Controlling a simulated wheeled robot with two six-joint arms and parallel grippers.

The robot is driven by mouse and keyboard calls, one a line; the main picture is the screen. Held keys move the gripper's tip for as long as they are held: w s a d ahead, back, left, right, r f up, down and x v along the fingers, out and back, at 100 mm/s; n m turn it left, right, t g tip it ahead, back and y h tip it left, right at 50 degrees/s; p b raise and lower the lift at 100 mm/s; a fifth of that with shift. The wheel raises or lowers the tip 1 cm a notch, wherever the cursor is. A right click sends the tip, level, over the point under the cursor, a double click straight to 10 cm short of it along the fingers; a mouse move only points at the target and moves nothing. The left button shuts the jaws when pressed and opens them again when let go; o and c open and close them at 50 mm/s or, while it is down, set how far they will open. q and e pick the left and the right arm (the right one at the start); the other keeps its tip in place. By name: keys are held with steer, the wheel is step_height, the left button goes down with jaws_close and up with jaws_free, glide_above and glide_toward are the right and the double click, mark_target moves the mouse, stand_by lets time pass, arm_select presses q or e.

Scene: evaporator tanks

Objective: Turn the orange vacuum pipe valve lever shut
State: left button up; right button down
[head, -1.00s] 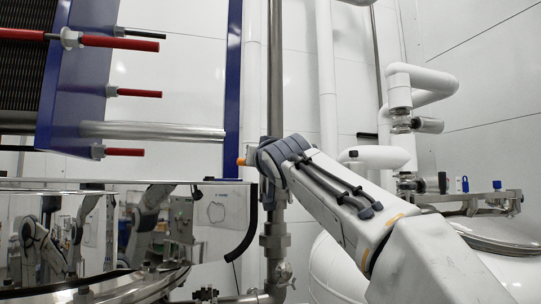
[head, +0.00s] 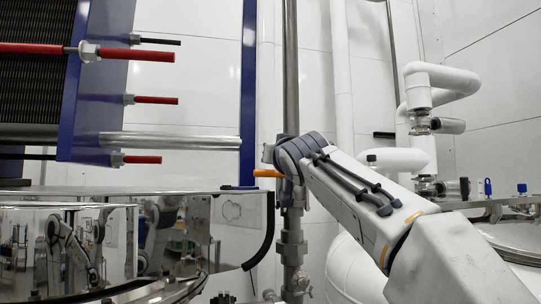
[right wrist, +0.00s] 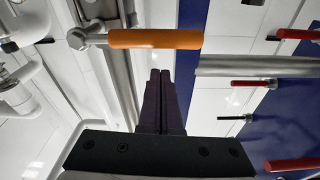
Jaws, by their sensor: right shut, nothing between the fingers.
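The orange valve lever (head: 268,173) shows in the head view just left of my right arm's wrist, pointing left from the vertical steel pipe (head: 291,80). In the right wrist view the orange lever (right wrist: 155,39) lies across the top, sideways to the steel pipe (right wrist: 118,70), joined to it by a metal fitting at its left end. My right gripper (right wrist: 160,72) is shut and empty, its dark fingertips just below the lever in that picture. I cannot tell whether they touch it. In the head view my right wrist hides the gripper and part of the pipe. My left gripper is not in view.
A blue frame (head: 95,85) with red-sleeved rods (head: 143,53) stands at the left. A polished tank (head: 120,235) is below it, with a black hose (head: 262,235) at its edge. White pipes (head: 435,85) stand at the right.

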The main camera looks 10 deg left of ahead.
steer(key=r+b+v, duration=0.1)
steer(key=b+v, duration=0.6)
steer(key=v, duration=0.3)
steer(key=s+f+n+g+h, duration=0.1)
steer(key=s+f+g, duration=0.3)
steer(key=f, duration=1.2)
steer(key=s+f+n+g+h, duration=0.15)
steer(key=f+g, duration=0.35)
steer(key=f, duration=1.2)
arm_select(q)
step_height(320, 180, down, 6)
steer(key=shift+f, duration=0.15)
arm_select(e)
steer(key=s+d+f+g+h, duration=0.2)
steer(key=s+d+f+g, duration=0.2)
steer(key=s+f, duration=0.8)
steer(key=s+d+f+n+g+h, duration=0.1)
steer(key=s+d+f+g+h, duration=0.1)
steer(key=s+d+f+g, duration=0.3)
steer(key=s+d+f, duration=0.4)
steer(key=s+f, duration=0.3)
steer(key=f, duration=0.3)
steer(key=shift+s+f, duration=0.2)
steer(key=shift+s, duration=0.15)
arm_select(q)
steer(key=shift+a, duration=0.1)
arm_select(e)
steer(key=shift+a+n, duration=0.1)
steer(key=shift+n, duration=0.15)
